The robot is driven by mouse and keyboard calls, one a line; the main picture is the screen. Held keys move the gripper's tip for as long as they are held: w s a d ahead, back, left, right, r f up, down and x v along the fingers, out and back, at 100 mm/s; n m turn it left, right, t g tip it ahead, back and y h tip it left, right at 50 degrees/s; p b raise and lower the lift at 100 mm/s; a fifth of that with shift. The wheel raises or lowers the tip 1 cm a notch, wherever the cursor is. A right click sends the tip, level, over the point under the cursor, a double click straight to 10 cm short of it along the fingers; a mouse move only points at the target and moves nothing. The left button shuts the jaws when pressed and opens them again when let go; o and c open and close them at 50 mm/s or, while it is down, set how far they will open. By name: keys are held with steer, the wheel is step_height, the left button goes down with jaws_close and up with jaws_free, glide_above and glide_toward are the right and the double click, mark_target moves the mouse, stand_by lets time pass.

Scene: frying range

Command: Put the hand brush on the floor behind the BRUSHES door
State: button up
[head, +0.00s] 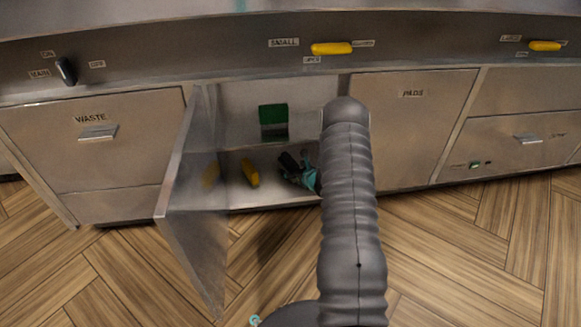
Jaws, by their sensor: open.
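A cabinet door (193,210) in the middle stands swung open toward me; no lettering shows on it, so I cannot read BRUSHES. Inside, a small yellow object (250,173) lies on the cabinet's bottom (235,198); it may be the hand brush, but it is too small to tell. My gripper (290,168), dark and teal, reaches into the right part of the opening. It is open, to the right of the yellow object and apart from it. My grey arm hides the right side of the opening. No brush shows on the wooden floor in view.
A green block (273,115) sits higher up inside the cabinet. The WASTE front (95,150) at left and the PADS front (410,130) at right are shut. A dark knob (66,71) and yellow handles (332,48) line the panel above. Visible floor (450,260) at right is clear.

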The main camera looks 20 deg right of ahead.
steer(key=v, duration=0.9)
steer(key=shift+p, duration=0.4)
